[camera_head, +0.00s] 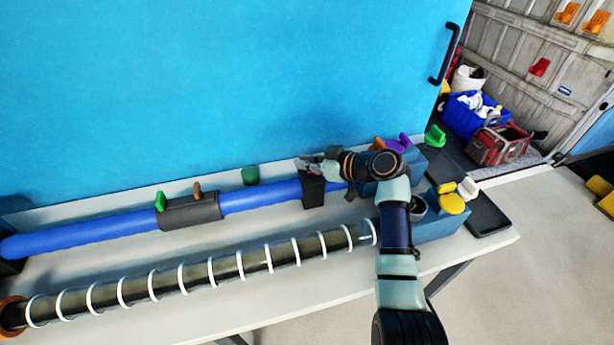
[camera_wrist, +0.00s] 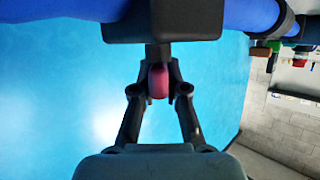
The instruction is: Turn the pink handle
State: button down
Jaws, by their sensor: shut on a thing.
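The pink handle (camera_wrist: 158,83) shows in the wrist view as a rounded pink piece between my two fingers. My gripper (camera_wrist: 159,76) is shut on it, with one finger on each side. The handle sits beside a dark clamp block (camera_wrist: 163,22) on the blue duct (camera_wrist: 60,10). In the head view my gripper (camera_head: 316,163) is at the top of the dark block (camera_head: 313,188) on the blue duct (camera_head: 262,195). The handle is too small and too covered by the gripper to make out there.
A dark sleeve (camera_head: 190,211) with green and brown knobs lies left along the blue duct. A clear ringed tube (camera_head: 196,274) runs in front. A blue block (camera_head: 440,225) with yellow and white knobs stands right. A blue panel (camera_head: 220,80) rises behind the table.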

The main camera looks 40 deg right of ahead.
jog(key=n+y+b, duration=0.1)
jog(key=b, duration=0.1)
jog(key=shift+f+y+b, duration=0.3)
jog(key=shift+f, duration=0.1)
jog(key=n+y+b, duration=0.1)
jog(key=n+g+b, duration=0.1)
jog(key=b, duration=0.1)
jog(key=shift+s+a+r+g+y, duration=0.1)
jog(key=shift+a+r+g+y, duration=0.1)
jog(key=shift+r+g+y, duration=0.15)
jog(key=shift+n+b, duration=0.3)
jog(key=c, duration=1.2)
grip_release()
jog(key=shift+a, duration=0.1)
jog(key=shift+s+r, duration=0.1)
jog(key=v, duration=1.2)
jog(key=shift+o, duration=0.2)
